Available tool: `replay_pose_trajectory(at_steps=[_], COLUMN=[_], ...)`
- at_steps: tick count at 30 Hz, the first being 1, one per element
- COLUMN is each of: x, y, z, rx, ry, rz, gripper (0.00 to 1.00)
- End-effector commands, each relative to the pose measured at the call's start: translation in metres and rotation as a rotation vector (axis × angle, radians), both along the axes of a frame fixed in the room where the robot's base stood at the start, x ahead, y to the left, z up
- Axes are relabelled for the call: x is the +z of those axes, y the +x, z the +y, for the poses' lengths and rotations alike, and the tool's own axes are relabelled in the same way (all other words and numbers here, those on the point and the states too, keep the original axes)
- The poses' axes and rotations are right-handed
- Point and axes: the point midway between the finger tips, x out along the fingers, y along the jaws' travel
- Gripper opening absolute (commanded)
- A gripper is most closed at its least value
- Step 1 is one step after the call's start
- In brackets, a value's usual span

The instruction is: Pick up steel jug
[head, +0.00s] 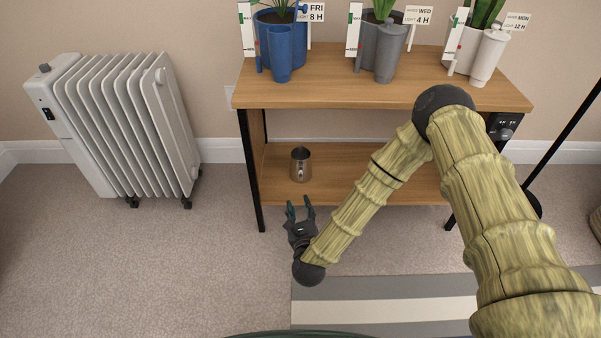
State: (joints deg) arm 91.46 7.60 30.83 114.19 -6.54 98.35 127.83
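The steel jug (301,165) stands upright on the lower shelf (346,165) of the wooden stand, towards its left side. Its handle side faces me. My gripper (299,203) is in front of the shelf and just below the jug in the picture. Its two fingers point towards the jug and are spread apart. Nothing shows between them. The gripper looks apart from the jug, but the exact gap cannot be told from this view.
The wooden top (330,85) overhangs the shelf and holds a blue planter (281,60), a grey planter (386,58) and a white planter (488,58). A black leg (252,180) stands left of the jug. A white radiator (125,125) stands further left, with clear carpet between.

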Motion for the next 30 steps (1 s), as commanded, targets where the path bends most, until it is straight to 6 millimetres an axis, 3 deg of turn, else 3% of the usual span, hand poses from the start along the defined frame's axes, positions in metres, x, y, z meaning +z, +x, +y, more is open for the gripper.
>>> replay_pose_trajectory(at_steps=[3,9,21,30], x=[0.009,0.021,0.021,0.021], y=[0.015,0.028,0.076,0.091], z=[0.002,0.002,0.002,0.002], rx=[-0.066,-0.116,-0.122,-0.120], ry=[0.174,0.326,0.344,0.342], rz=[-0.065,-0.124,-0.132,-0.131], gripper=[0.38,0.38,0.38,0.38])
